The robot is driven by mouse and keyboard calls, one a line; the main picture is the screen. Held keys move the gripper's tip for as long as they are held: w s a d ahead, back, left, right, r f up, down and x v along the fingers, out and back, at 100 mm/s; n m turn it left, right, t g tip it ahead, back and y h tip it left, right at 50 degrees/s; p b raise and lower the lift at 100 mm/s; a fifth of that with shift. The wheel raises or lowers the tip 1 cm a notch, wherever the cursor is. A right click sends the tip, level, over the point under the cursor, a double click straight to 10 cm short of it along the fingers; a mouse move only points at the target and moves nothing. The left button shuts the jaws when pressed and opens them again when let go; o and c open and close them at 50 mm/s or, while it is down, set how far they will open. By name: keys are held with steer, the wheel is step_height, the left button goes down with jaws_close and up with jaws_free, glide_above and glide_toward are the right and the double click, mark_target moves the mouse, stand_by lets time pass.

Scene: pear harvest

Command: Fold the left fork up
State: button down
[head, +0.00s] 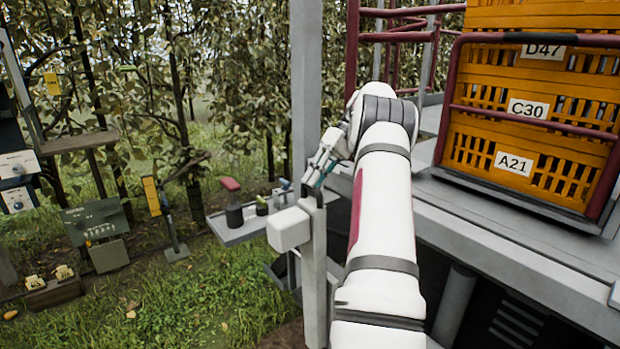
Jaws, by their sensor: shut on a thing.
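An upright grey bar (313,262), which looks like the left fork, stands at the middle of the head view. Its lower end runs out of the frame. My gripper (318,184), with teal fingertips, is at the top end of this bar and is shut on it. My white arm reaches up from the bottom and hides what lies right behind it. The exact contact between fingers and bar is small and partly hidden.
A white block (289,229) sits beside the bar. A grey tray (238,231) with small items is to the left. A grey deck (520,235) with orange crates (535,115) behind maroon rails is on the right. A tall grey post (305,80) rises behind. Grass lies lower left.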

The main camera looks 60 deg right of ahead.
steer(key=shift+s+d+f, duration=0.2)
steer(key=shift+d+f, duration=0.1)
steer(key=shift+f, duration=0.2)
steer(key=shift+s+d+f, duration=0.2)
steer(key=shift+d+f, duration=0.05)
steer(key=shift+f, duration=0.2)
steer(key=c, duration=1.7)
jaws_free()
steer(key=shift+o, duration=0.7)
steer(key=shift+d+f, duration=0.1)
steer(key=shift+d, duration=0.1)
steer(key=shift+w+a, duration=0.1)
steer(key=shift+a, duration=0.05)
